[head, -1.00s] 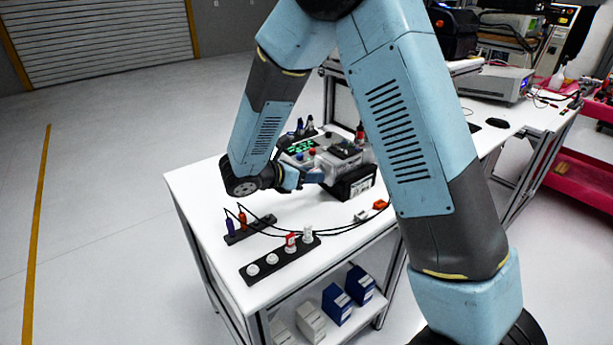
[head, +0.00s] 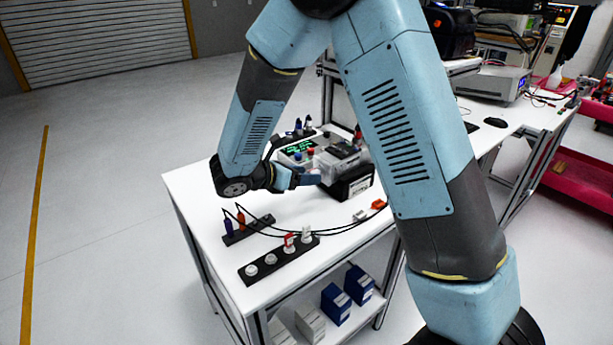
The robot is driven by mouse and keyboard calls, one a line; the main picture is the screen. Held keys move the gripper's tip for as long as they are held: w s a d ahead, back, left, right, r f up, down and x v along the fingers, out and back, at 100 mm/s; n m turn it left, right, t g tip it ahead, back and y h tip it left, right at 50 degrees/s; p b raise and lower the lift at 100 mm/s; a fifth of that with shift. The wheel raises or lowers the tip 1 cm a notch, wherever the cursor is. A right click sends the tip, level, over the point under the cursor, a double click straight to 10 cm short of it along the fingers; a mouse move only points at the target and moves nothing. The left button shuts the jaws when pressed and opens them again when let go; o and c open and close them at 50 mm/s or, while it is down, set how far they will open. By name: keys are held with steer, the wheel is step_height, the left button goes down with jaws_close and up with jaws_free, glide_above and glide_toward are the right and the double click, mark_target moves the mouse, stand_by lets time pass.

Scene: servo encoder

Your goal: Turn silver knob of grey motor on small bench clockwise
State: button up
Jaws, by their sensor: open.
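The small white bench (head: 208,194) stands in the middle of the head view. A grey unit with a black base (head: 352,186) sits near its right edge; it may be the grey motor. I cannot make out a silver knob, and my arm covers part of that area. My gripper (head: 312,177) is low over the bench, at the left front side of the grey unit. It is small in the picture and its fingers are open. I cannot tell whether it touches anything.
A black strip with white and red plugs (head: 279,260) lies at the bench's front. Another strip with blue and orange plugs (head: 249,230) and black cables lies behind it. A box with a green display (head: 297,149) stands behind my gripper. Blue boxes (head: 336,303) are on the lower shelf.

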steer(key=v, duration=1.2)
steer(key=s+d+r+m+g+y, duration=0.25)
steer(key=d+r+m, duration=0.3)
steer(key=d, duration=0.35)
steer(key=s+d+r+m+g+y, duration=0.1)
steer(key=s+d+r+m+g, duration=0.2)
steer(key=d+m, duration=0.45)
steer(key=s+d+r+m+t+y, duration=0.2)
steer(key=s+d+r+m+y, duration=0.1)
steer(key=s+d+m, duration=0.3)
steer(key=s+d+r+m+t+y, duration=0.2)
steer(key=s+d+r+m+y, duration=0.2)
steer(key=s+d+m, duration=0.3)
steer(key=shift+r+y, duration=0.35)
steer(key=shift+y, duration=0.2)
